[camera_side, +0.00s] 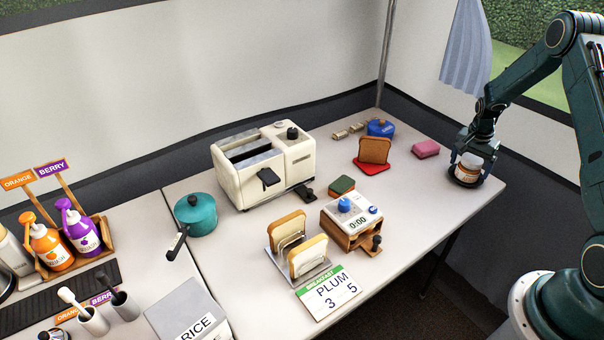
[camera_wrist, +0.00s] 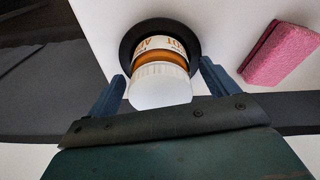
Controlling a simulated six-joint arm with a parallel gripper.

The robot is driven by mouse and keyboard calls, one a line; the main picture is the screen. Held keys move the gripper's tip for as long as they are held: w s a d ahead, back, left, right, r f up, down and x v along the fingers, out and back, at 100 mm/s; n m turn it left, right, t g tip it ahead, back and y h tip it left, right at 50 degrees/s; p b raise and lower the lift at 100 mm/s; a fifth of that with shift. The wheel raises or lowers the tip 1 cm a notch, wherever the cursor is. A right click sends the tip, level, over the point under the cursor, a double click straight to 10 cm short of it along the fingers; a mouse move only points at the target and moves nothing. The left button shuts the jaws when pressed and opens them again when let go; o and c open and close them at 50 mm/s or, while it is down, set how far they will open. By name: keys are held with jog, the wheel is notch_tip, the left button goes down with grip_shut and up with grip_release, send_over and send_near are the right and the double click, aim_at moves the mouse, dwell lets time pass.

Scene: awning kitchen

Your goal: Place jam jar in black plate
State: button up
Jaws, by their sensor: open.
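The jam jar (camera_wrist: 162,75) has a white lid, an orange-brown body and a white label. It stands on the black plate (camera_wrist: 129,50) near the table's right end, and in the side view the jar (camera_side: 468,167) shows on the plate (camera_side: 458,180) too. My gripper (camera_wrist: 163,82) is open, with its blue fingers on either side of the jar and a visible gap at each side. In the side view my gripper (camera_side: 474,160) hangs down over the jar and partly covers it.
A pink sponge (camera_side: 426,148) lies left of the plate. Toast on a red mat (camera_side: 371,168), a blue container (camera_side: 380,128) and a toaster (camera_side: 262,165) stand farther left. A timer box (camera_side: 351,222) and toast rack (camera_side: 298,250) are nearer the front. The table's right edge is close to the plate.

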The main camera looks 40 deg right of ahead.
jog(key=r, duration=0.3)
jog(key=a+r, duration=0.1)
jog(key=r, duration=0.7)
jog(key=shift+a, duration=0.35)
jog(key=s+a+r+n+t, duration=0.3)
jog(key=a+r+n, duration=0.5)
jog(key=a+r, duration=1.15)
jog(key=s+a+r+n+t+y, duration=0.1)
jog(key=s+a+r+n+t, duration=0.1)
jog(key=s+a+n, duration=0.6)
jog(key=s+a, duration=0.7)
jog(key=s, duration=0.2)
jog(key=shift+a+r+t+y, duration=0.2)
jog(key=shift+r+t+y, duration=0.1)
jog(key=shift+y, duration=0.1)
